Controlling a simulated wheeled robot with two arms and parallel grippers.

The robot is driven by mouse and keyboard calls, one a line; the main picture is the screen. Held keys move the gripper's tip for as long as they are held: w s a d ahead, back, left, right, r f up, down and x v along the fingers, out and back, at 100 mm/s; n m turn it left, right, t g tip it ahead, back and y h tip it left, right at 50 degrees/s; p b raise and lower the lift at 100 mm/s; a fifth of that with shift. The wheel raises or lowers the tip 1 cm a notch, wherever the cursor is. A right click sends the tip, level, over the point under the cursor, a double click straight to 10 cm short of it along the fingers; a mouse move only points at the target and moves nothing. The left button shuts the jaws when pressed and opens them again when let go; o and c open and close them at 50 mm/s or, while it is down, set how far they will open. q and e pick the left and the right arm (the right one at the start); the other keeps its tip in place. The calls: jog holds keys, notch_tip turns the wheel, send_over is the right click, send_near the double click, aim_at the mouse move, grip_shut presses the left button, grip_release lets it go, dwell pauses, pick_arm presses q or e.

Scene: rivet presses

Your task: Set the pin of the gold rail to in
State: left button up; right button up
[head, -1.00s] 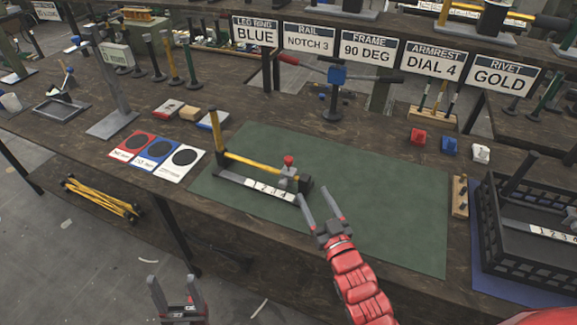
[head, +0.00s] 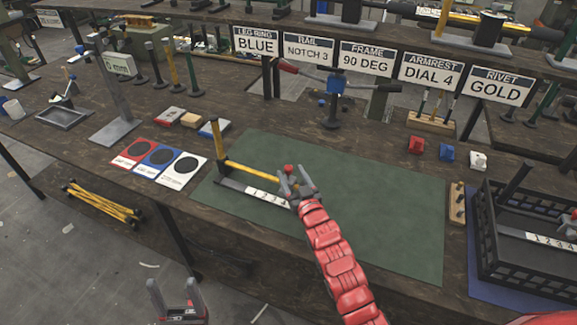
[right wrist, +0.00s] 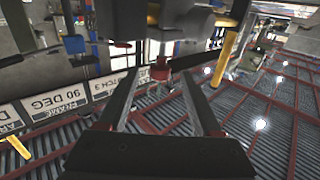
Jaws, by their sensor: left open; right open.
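The gold rail (head: 252,172) lies on the green mat, with a yellow bar, an upright post at its left end and a white strip of numbers. Its red-topped pin (head: 288,169) is near the right end. My right gripper (head: 294,178) is open at the pin and covers much of the rail's right end. In the right wrist view, which is upside down, the pin's red knob (right wrist: 160,71) shows between the open fingers, apart from both. I cannot tell whether the pin is in or out. My left gripper (head: 178,290) is open and empty below the bench's front edge.
A black crate (head: 484,235) stands right of the mat, with a small wooden pin block (head: 457,205) between. Red, blue and white cards (head: 135,148) lie left of it. Signs (head: 366,60) and a stand with handles (head: 333,100) are behind. The mat's right part (head: 390,210) is clear.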

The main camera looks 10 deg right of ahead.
aim_at(290, 172)
jog(key=shift+x, duration=1.55)
jog(key=shift+c, duration=0.2)
grip_shut()
jog(key=shift+f, duration=0.1)
